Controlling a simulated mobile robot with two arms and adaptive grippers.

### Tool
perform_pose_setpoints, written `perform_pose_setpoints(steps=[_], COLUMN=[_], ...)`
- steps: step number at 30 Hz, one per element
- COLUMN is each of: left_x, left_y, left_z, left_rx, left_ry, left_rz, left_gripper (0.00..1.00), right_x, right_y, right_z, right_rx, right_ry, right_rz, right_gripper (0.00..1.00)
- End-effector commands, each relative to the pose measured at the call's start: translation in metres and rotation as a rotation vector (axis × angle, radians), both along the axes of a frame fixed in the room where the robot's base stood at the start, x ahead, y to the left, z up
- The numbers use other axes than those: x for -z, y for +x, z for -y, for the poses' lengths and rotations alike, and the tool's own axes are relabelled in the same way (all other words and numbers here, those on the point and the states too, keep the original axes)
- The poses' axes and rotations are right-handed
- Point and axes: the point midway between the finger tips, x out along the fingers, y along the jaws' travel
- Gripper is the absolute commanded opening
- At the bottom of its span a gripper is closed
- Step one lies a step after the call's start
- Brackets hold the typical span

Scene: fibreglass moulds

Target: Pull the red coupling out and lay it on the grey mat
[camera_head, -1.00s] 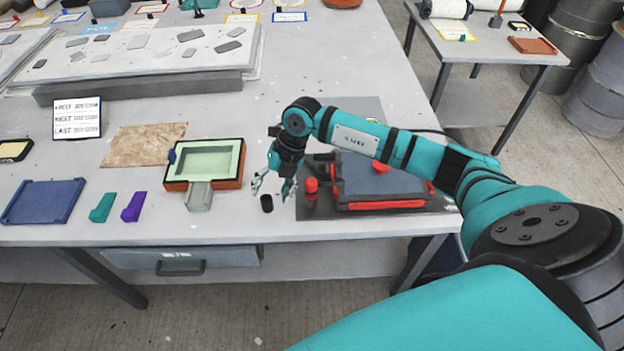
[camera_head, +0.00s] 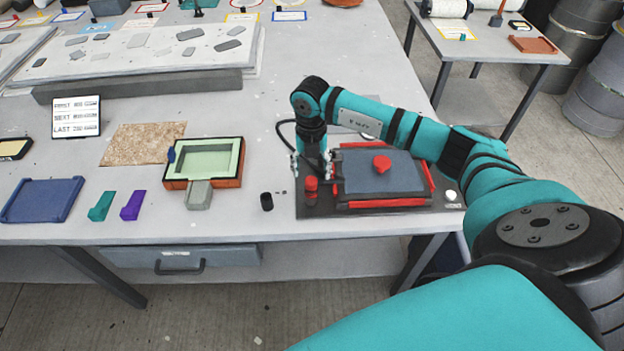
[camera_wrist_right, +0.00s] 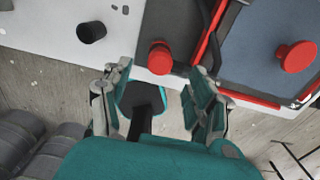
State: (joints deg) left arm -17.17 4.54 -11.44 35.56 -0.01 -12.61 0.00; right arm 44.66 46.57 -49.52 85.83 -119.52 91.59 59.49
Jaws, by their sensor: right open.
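A short red cylindrical piece, which looks like the red coupling (camera_head: 311,185), stands upright near the left end of a dark grey base (camera_head: 320,211). It also shows in the right wrist view (camera_wrist_right: 160,58), just beyond the fingertips. My right gripper (camera_head: 313,168) points down just above and behind it. In the wrist view its two fingers (camera_wrist_right: 158,92) are spread apart with nothing between them. I cannot tell whether the dark base is the grey mat; no other grey mat shows clearly. My left gripper is out of view.
A red-framed mould with a blue-grey top (camera_head: 360,180) and red knob (camera_head: 382,163) sits right of the coupling. A black cup (camera_head: 267,201) stands to its left. Further left are an orange-framed mould (camera_head: 203,160), purple piece (camera_head: 133,206), teal piece (camera_head: 102,206) and blue tray (camera_head: 43,201).

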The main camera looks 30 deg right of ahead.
Motion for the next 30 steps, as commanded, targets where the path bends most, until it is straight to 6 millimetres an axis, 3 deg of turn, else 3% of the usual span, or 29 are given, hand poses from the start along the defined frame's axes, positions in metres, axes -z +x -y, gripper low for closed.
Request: perform_pose_setpoints(steps=[15, 30], left_x=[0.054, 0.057], left_y=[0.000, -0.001], left_z=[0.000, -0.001], left_rx=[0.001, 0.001], left_ry=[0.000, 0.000], left_rz=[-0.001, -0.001], left_gripper=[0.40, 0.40], right_x=[0.073, 0.079], right_y=[0.000, 0.000], right_z=[0.000, 0.000], right_rx=[-0.001, 0.000], right_ry=[0.000, 0.000], right_rz=[0.000, 0.000], right_gripper=[0.60, 0.60])
